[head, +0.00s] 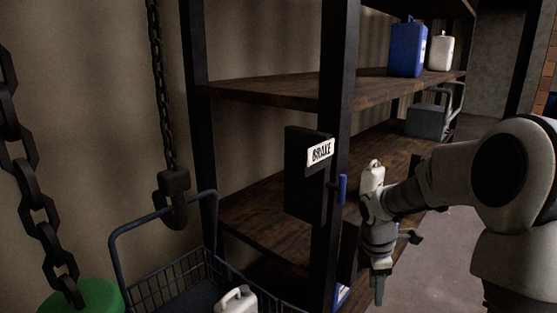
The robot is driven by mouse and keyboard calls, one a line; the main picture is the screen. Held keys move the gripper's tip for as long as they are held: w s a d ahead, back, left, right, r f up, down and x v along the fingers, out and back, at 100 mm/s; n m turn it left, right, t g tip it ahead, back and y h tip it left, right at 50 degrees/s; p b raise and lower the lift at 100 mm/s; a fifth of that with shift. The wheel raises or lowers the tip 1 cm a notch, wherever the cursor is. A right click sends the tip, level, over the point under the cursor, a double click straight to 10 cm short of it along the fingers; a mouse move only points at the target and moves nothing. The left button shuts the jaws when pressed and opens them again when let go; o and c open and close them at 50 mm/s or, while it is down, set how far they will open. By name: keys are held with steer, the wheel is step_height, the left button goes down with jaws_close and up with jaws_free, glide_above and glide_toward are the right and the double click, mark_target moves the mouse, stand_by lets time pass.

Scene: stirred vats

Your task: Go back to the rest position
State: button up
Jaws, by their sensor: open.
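My gripper (380,280) hangs at the end of my arm, right of the middle of the head view, in front of the shelf rack. It points down and is open, with nothing seen between its fingers. Its far side is partly hidden by the wrist. My arm comes in from the right edge, bends at a large joint and reaches left to the wrist. No marker of a rest position shows.
A wire basket (183,278), chains and a green object (85,296) are left. Floor (450,250) shows right.

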steer(key=s+a+r+m+t, duration=0.2)
steer(key=s+a+r+m, duration=0.2)
steer(key=s+r+m, duration=0.4)
steer(key=s+a+r+m+t+y, duration=0.1)
steer(key=s+a+r+m+t, duration=0.2)
steer(key=s+r+m, duration=0.5)
steer(key=s+a+m, duration=0.1)
steer(key=s, duration=0.5)
steer(key=shift+s+a+r+m+y+p, duration=0.2)
steer(key=shift+a+r+m+y+p, duration=0.1)
steer(key=shift+a+r+p, duration=0.1)
